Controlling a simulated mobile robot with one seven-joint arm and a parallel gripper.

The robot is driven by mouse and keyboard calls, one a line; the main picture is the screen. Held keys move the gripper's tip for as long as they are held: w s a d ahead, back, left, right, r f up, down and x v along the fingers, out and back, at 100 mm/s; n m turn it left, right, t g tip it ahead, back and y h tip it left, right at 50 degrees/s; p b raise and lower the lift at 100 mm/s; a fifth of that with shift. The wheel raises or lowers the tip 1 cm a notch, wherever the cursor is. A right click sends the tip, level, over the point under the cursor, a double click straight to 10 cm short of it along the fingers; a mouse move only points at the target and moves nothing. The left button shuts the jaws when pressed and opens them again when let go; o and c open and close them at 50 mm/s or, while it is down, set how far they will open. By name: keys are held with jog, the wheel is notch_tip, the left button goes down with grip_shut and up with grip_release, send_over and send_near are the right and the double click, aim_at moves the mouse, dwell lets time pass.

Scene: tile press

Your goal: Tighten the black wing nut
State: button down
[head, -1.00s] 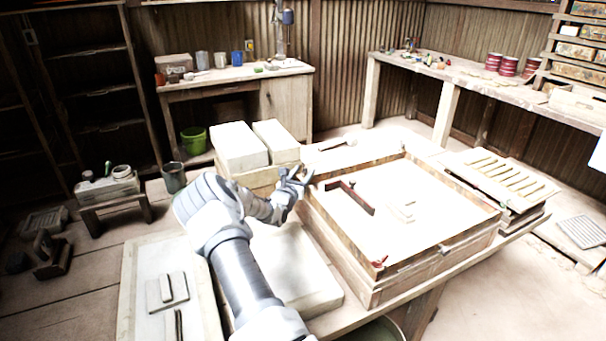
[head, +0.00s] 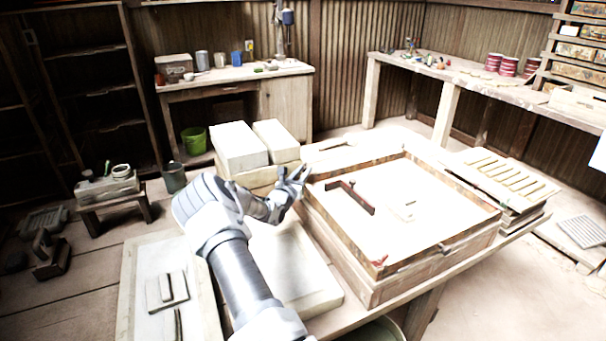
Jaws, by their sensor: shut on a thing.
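My gripper (head: 301,174) is at the left corner of the wooden frame (head: 335,247) on the table. Its jaws are shut at the place of the black wing nut, which the fingers hide, so its wing angle cannot be seen. A red wing nut (head: 380,261) sits at the frame's near corner, apart from my gripper. A small dark fitting (head: 444,248) is on the frame's front right side.
A dark reddish bar (head: 352,197) and a small pale piece (head: 404,211) lie inside the frame. Pale blocks (head: 238,147) stand behind my gripper. A slatted rack (head: 503,177) is at the right. A pale slab (head: 300,275) lies under my arm.

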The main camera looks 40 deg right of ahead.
jog(key=shift+w+f, duration=0.1)
jog(key=shift+w+a+m+g+h+b, duration=0.1)
jog(key=shift+m+g+h+b, duration=0.4)
jog(key=shift+g+b, duration=0.4)
jog(key=m+g+b, duration=0.1)
jog(key=g, duration=0.1)
jog(key=m+g+b, duration=0.2)
jog(key=g+b, duration=0.1)
jog(key=shift+w+f+m+g+h, duration=0.1)
jog(key=shift+w+m+g+h, duration=0.2)
jog(key=shift+m, duration=0.1)
jog(key=shift+m+g+b, duration=0.4)
jog(key=shift+g+b, duration=0.15)
jog(key=shift+g, duration=0.05)
jog(key=shift+m+g+b, duration=0.3)
jog(key=shift+g+b, duration=0.15)
jog(key=shift+g, duration=0.05)
jog(key=shift+r+m+g+b, duration=0.25)
jog(key=shift+m+g+b, duration=0.15)
jog(key=shift+g+b, duration=0.2)
jog(key=c, duration=0.8)
grip_release()
jog(key=shift+o, duration=0.2)
